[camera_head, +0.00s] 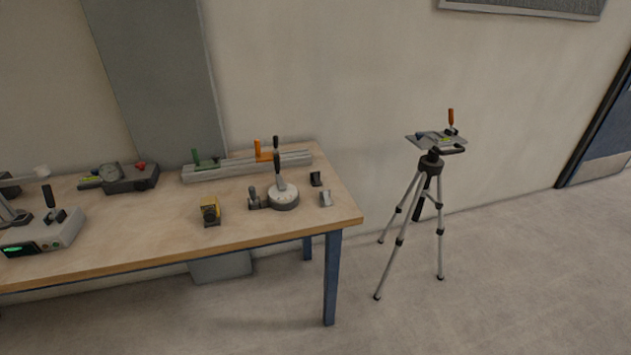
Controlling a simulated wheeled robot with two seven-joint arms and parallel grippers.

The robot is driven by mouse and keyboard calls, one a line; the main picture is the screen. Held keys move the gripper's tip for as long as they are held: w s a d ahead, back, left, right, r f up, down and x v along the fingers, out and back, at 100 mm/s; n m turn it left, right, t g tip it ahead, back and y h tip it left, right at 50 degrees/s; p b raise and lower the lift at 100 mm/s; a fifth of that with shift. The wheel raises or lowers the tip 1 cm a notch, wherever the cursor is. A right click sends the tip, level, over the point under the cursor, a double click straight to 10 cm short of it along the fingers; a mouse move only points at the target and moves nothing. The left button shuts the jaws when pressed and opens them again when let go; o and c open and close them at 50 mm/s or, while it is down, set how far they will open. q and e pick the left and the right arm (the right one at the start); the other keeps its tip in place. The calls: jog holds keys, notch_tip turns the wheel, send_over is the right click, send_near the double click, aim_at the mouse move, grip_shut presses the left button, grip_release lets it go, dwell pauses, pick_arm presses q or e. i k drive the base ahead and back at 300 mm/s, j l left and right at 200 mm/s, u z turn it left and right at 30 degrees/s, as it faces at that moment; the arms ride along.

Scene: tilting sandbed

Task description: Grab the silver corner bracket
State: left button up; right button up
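A small silver-grey bracket-like piece (326,199), which looks like the silver corner bracket, sits on the wooden table (140,252) near its right end. A similar black piece (316,179) stands just behind it and slightly left, apart from it. Neither of my grippers shows in the head view, so nothing is seen holding or touching the silver piece.
A round white device with a dark upright handle (284,200) stands left of the silver piece. A grey rail with clamps (245,168) lies behind. A tripod (431,175) stands on the floor right of the table, with clear floor between.

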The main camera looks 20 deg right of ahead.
aim_at(325, 195)
jog(key=i+l, duration=0.25)
jog(key=i, duration=0.15)
jog(key=i+l+z, duration=0.1)
jog(key=i+l, duration=0.15)
jog(key=i, duration=0.1)
